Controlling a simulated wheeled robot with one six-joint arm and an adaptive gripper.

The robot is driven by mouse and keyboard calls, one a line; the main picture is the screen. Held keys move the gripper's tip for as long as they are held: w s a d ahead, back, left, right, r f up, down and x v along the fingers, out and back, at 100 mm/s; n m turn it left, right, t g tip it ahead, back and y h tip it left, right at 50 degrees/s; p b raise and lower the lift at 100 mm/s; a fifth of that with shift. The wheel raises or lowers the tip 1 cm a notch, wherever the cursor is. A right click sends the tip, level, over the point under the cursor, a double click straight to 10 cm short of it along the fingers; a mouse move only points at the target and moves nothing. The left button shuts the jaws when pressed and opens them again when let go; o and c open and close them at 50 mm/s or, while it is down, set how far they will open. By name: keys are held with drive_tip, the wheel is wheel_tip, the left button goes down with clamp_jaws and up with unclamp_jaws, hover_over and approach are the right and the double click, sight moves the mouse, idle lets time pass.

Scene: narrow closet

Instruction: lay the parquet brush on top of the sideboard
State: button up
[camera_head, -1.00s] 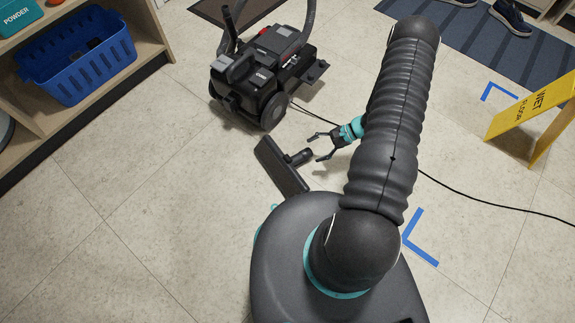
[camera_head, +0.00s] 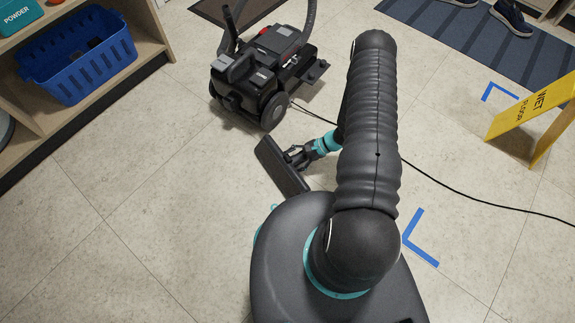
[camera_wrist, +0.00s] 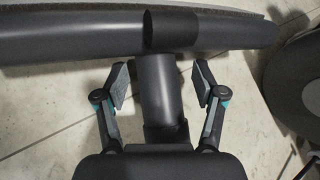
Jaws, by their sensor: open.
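The parquet brush (camera_head: 281,168) lies on the tiled floor in the head view, a long dark head with a short neck pointing right. My gripper (camera_head: 291,155) is at that neck, low over the floor. In the wrist view the brush head (camera_wrist: 75,37) runs across the top and its round neck (camera_wrist: 157,95) comes down between my gripper's two fingers (camera_wrist: 159,82). The fingers stand open on both sides of the neck, with a visible gap on each side. I cannot make out a sideboard for certain.
A black vacuum cleaner (camera_head: 262,75) stands just behind the brush, its cable (camera_head: 450,186) trailing right. A wooden shelf unit (camera_head: 150,48) with a blue basket (camera_head: 84,68) is at upper left. A yellow wet-floor sign (camera_head: 535,108) stands at right. The floor at lower left is clear.

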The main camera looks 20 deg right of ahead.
clamp_jaws()
idle(0.3)
